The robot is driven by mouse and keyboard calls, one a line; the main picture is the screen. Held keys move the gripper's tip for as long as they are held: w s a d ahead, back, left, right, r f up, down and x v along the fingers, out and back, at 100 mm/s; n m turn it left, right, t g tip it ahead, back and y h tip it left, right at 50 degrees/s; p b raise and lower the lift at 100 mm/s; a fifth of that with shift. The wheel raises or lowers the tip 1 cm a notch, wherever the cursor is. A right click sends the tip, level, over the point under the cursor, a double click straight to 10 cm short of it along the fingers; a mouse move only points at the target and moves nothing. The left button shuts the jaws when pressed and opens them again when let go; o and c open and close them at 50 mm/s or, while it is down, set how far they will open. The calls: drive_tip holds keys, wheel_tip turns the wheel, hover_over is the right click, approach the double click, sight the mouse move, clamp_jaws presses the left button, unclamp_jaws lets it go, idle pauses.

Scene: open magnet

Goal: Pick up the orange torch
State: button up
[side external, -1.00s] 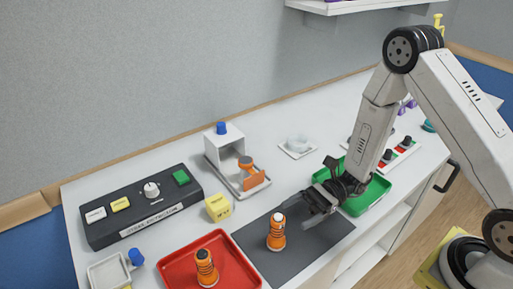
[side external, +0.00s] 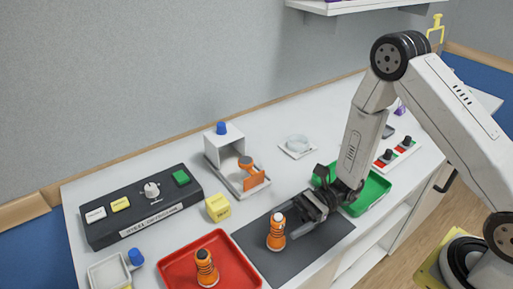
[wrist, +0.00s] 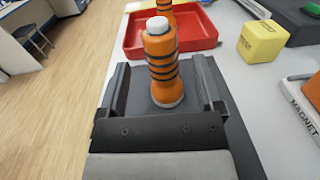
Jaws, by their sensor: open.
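An orange torch (side external: 276,232) with dark bands and a white top stands upright on the dark grey mat (side external: 305,258). In the wrist view the torch (wrist: 161,65) stands ahead of and partly between the two open fingers of my gripper (wrist: 165,90). In the side view my gripper (side external: 306,210) is low over the mat, just right of the torch. I cannot tell whether a finger touches it. A second, similar orange torch (side external: 206,268) stands in the red tray (side external: 243,268).
A yellow cube (side external: 218,208) sits behind the mat. The white magnet stand (side external: 224,155) with an orange piece is further back. A green tray (side external: 376,190) lies to the right under my arm. A dark control box (side external: 140,210) stands at the left.

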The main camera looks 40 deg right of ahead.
sight(271, 230)
drive_tip(key=shift+a, duration=0.15)
drive_tip(key=shift+w+a+f, duration=0.1)
drive_tip(key=shift+w+a, duration=0.05)
drive_tip(key=shift+a, duration=1.1)
drive_tip(key=shift+w+a, duration=0.1)
drive_tip(key=shift+a, duration=1.1)
drive_tip(key=shift+c, duration=0.2)
clamp_jaws()
